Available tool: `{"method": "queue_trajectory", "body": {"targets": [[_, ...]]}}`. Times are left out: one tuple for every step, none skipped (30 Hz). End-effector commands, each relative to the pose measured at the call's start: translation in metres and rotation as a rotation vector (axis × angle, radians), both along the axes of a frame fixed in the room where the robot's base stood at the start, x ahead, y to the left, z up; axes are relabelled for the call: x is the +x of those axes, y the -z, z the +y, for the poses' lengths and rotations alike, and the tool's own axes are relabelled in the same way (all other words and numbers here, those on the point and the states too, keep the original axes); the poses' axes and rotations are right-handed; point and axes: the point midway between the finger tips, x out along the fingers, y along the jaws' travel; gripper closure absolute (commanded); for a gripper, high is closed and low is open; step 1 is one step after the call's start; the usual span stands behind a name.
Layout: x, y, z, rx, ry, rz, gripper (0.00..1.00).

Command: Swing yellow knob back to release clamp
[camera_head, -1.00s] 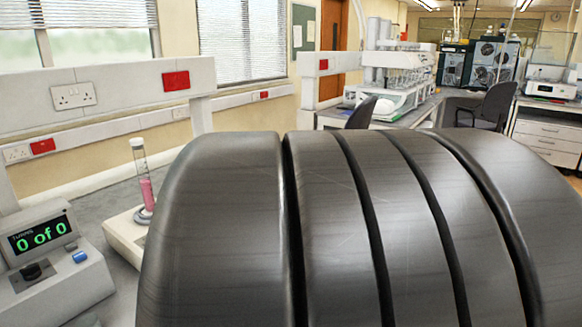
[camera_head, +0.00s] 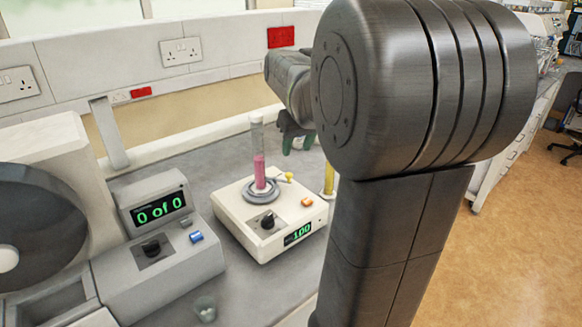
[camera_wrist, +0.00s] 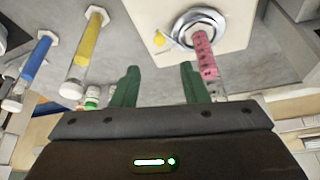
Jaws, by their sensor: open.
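The yellow knob (camera_head: 287,177) sits on a short lever at the right of the clamp ring (camera_head: 262,190) on the cream tapping machine. A clear cylinder with pink contents (camera_head: 259,160) stands upright in the ring. In the wrist view the yellow knob (camera_wrist: 159,39) shows beside the ring (camera_wrist: 199,27) and the pink-filled cylinder (camera_wrist: 204,55). My gripper (camera_wrist: 158,75) has green fingers spread apart with nothing between them. It is apart from the knob. In the head view my gripper (camera_head: 298,140) is behind the machine, partly hidden by my arm.
A yellow-filled cylinder (camera_wrist: 88,40) and a blue-filled cylinder (camera_wrist: 38,58) stand near the machine. The grey "0 of 0" control box (camera_head: 158,230) is left of it. A small clear cup (camera_head: 205,309) is in front. Bare bench (camera_head: 200,180) lies behind.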

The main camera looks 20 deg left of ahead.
Motion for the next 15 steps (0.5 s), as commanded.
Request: {"method": "queue_trajectory", "body": {"targets": [[0.003,0.011,0.003,-0.003,0.000,0.004,0.60],[0.004,0.018,0.005,-0.004,-0.001,0.006,0.60],[0.006,0.026,0.007,-0.004,0.000,0.005,0.60],[0.009,0.032,0.009,-0.003,0.001,0.005,0.60],[0.010,0.038,0.011,-0.003,0.001,0.005,0.60],[0.012,0.046,0.013,-0.003,0.001,0.004,0.60],[0.014,0.052,0.015,-0.003,0.001,0.005,0.60],[0.016,0.057,0.017,-0.003,0.001,0.005,0.60],[0.018,0.064,0.018,-0.003,0.001,0.004,0.60],[0.019,0.068,0.020,-0.002,0.001,0.004,0.60],[0.020,0.073,0.021,-0.002,0.001,0.005,0.60],[0.022,0.078,0.023,-0.002,0.001,0.004,0.60],[0.023,0.082,0.024,-0.002,0.002,0.003,0.60],[0.024,0.085,0.025,-0.002,0.001,0.004,0.60],[0.025,0.088,0.026,-0.002,0.002,0.003,0.60]]}}
